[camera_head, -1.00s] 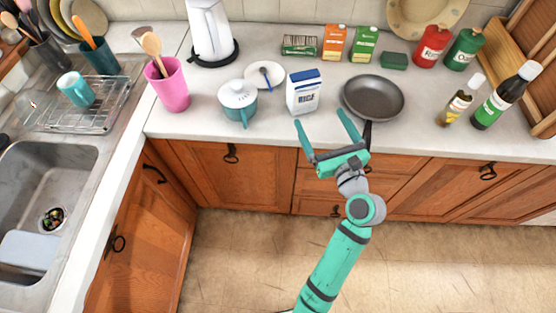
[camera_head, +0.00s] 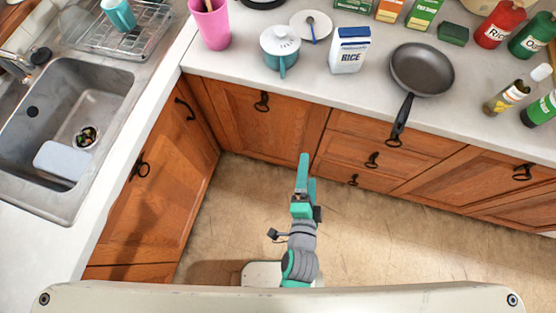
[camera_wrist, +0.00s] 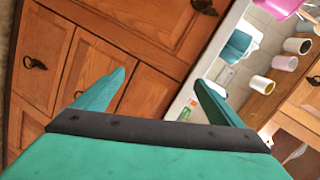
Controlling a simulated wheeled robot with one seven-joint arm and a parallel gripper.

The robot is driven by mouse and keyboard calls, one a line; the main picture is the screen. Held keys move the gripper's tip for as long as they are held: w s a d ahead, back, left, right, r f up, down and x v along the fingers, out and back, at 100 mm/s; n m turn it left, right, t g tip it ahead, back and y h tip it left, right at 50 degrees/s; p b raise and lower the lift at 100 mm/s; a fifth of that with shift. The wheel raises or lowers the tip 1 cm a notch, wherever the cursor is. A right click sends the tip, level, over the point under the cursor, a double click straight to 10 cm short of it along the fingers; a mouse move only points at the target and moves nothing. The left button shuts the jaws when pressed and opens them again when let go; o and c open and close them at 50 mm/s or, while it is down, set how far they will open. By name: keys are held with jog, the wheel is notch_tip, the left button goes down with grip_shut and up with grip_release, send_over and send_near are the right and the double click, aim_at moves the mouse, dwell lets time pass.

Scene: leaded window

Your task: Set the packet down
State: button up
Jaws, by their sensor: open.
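A white and blue rice packet (camera_head: 350,52) stands upright on the counter, between a lidded teal pot and a dark frying pan. My gripper (camera_head: 304,165) is well below and in front of the counter edge, over the floor, apart from the packet. In the wrist view my gripper (camera_wrist: 155,95) shows its two teal fingers spread wide with nothing between them. Wooden cabinet fronts lie beyond the fingers there. I cannot make out the packet in the wrist view.
The frying pan (camera_head: 421,69) has its handle over the counter edge. The teal pot (camera_head: 280,49) and a small plate (camera_head: 311,27) stand left of the packet. Cartons, jars and bottles line the back and right. Wooden cabinets (camera_head: 262,125) front the counter; the floor (camera_head: 250,200) is clear.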

jog(key=s+a+r+n+y, duration=0.1)
jog(key=s+a+r+n, duration=0.1)
jog(key=s+a+n, duration=0.2)
jog(key=s+a+r+n+y, duration=0.1)
jog(key=s+a+n, duration=0.3)
jog(key=s+n, duration=0.6)
jog(key=shift+s+a+r+n+t, duration=0.3)
jog(key=shift+a+r+n+t, duration=0.1)
jog(key=shift+r+n, duration=0.6)
jog(key=shift+f, duration=0.1)
